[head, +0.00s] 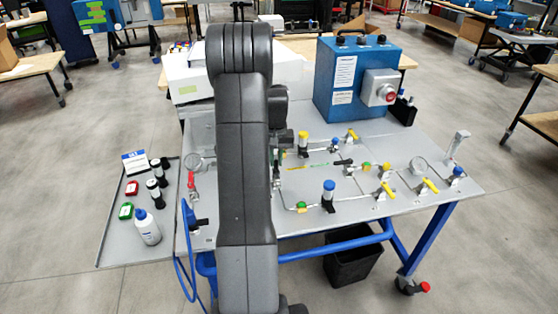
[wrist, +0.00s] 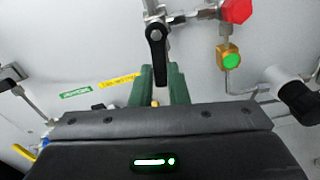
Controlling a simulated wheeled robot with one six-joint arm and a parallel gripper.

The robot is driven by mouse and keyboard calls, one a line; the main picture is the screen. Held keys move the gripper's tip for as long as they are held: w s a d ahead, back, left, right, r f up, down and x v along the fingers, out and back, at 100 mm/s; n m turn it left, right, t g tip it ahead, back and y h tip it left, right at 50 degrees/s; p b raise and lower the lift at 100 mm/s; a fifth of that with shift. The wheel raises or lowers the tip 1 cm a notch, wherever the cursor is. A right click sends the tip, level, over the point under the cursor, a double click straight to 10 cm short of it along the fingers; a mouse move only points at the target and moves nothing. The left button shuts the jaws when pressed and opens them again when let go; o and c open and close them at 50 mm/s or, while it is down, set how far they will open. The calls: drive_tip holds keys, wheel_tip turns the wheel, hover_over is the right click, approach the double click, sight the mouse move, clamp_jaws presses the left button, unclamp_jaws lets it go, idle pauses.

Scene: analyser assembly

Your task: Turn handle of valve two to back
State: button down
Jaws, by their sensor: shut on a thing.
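A black lever handle (wrist: 157,45) shows in the wrist view, running down from a metal valve fitting at the top. My gripper (wrist: 160,85) has green fingers, one on each side of the handle's lower end, and is shut on it. The handle points toward my gripper. I cannot read a number that marks this valve. In the head view my own arm hides the gripped handle and most of my gripper.
The grey panel table (head: 340,222) carries several valves with yellow handles on the right and a blue control box (head: 340,95) at the back.

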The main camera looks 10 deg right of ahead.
drive_tip(key=shift+a+n, duration=0.4)
drive_tip(key=shift+n, duration=0.7)
drive_tip(key=c, duration=1.4)
unclamp_jaws()
wheel_tip(320, 180, up, 14)
drive_tip(key=b, duration=0.1)
drive_tip(key=shift+f, duration=0.1)
